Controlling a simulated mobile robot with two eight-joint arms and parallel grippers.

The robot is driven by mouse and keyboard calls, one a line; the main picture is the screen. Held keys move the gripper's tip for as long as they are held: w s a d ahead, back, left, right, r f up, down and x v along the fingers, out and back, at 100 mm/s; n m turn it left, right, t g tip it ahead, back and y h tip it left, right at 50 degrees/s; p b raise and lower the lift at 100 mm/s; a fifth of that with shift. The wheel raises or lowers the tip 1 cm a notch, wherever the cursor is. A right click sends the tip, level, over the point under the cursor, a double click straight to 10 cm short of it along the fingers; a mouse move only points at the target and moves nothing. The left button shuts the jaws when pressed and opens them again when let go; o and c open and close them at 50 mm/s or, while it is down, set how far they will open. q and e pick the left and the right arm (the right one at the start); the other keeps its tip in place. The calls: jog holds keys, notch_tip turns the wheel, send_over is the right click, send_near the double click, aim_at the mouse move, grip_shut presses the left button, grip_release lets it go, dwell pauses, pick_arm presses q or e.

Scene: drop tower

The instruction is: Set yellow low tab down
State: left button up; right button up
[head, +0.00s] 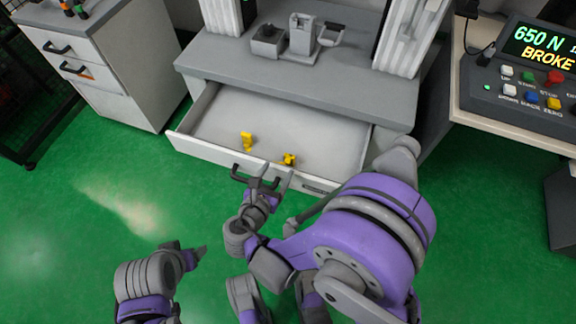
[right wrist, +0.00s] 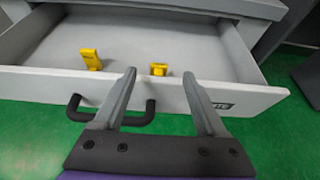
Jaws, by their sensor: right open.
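Two yellow tabs are in the open drawer (head: 205,125). The taller one (head: 247,141) stands near the drawer front at left; it also shows in the right wrist view (right wrist: 91,60). The lower one (head: 289,159), likely the low tab, is to its right against the front wall, and shows in the right wrist view (right wrist: 159,69) with its base hidden by that wall. My right gripper (head: 273,176) is open and empty at the drawer front, its fingers either side of the low tab in the wrist picture (right wrist: 159,78) but apart from it. My left gripper (head: 200,252) is over the floor; its jaw opening is unclear.
The drawer's black handle (right wrist: 140,115) is close to my right fingers. The grey machine base (head: 220,70) overhangs the drawer's back. A cabinet (head: 110,65) stands at left, and a control panel (head: 530,75) reading BROKE at right. The drawer floor is otherwise bare.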

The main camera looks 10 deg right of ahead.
jog(key=s+d+m+g, duration=0.1)
jog(key=d+m, duration=0.1)
jog(key=s+d+m+g, duration=0.1)
jog(key=d+m, duration=0.1)
jog(key=m, duration=0.1)
jog(key=s+d+m+g+y, duration=0.1)
jog(key=d+m, duration=0.1)
jog(key=d, duration=0.1)
jog(key=shift+d+m+g, duration=0.1)
jog(key=shift+m+g, duration=0.2)
jog(key=shift+g, duration=0.1)
jog(key=s+d+m, duration=0.1)
jog(key=m, duration=0.1)
jog(key=s+d+m+g+y, duration=0.1)
jog(key=m, duration=0.1)
jog(key=s+d+m+g, duration=0.1)
jog(key=s+m, duration=0.1)
jog(key=shift+d+r, duration=0.15)
jog(key=shift+r, duration=0.05)
jog(key=s+r+m+g+y, duration=0.1)
jog(key=s+r+m+y, duration=0.1)
jog(key=s+m+y, duration=0.3)
jog(key=s+m, duration=0.4)
jog(key=m, duration=0.6)
jog(key=shift+s+d+r+m, duration=0.2)
jog(key=shift+r+m, duration=0.1)
jog(key=shift+r, duration=0.1)
